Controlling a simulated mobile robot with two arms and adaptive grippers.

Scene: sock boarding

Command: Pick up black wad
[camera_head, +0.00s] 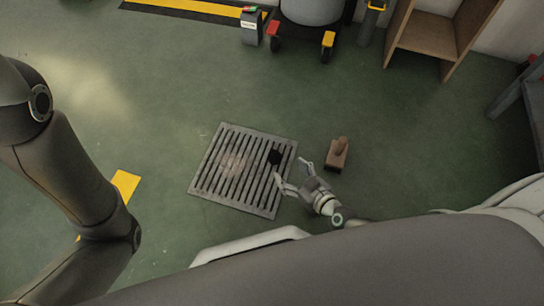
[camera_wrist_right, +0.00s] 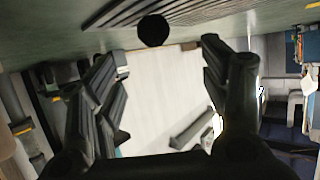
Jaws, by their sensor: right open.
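The black wad (camera_head: 274,157) is a small dark round lump at the right part of a grey floor grate (camera_head: 208,192). In the right wrist view the wad (camera_wrist_right: 153,30) shows at the top, beyond the fingertips and between them. My right gripper (camera_head: 290,170) is open and empty, with its fingers spread towards the wad at the grate's right edge. The open fingers (camera_wrist_right: 164,58) also show in the right wrist view, apart from the wad. My left arm comes in at the left, but its gripper is out of view.
A brown wooden block with a knob (camera_head: 337,158) stands on the green floor just right of my right gripper. A wooden shelf (camera_head: 428,38) and a wheeled grey bin (camera_head: 312,10) stand at the back. A yellow floor mark (camera_head: 126,185) lies left of the grate.

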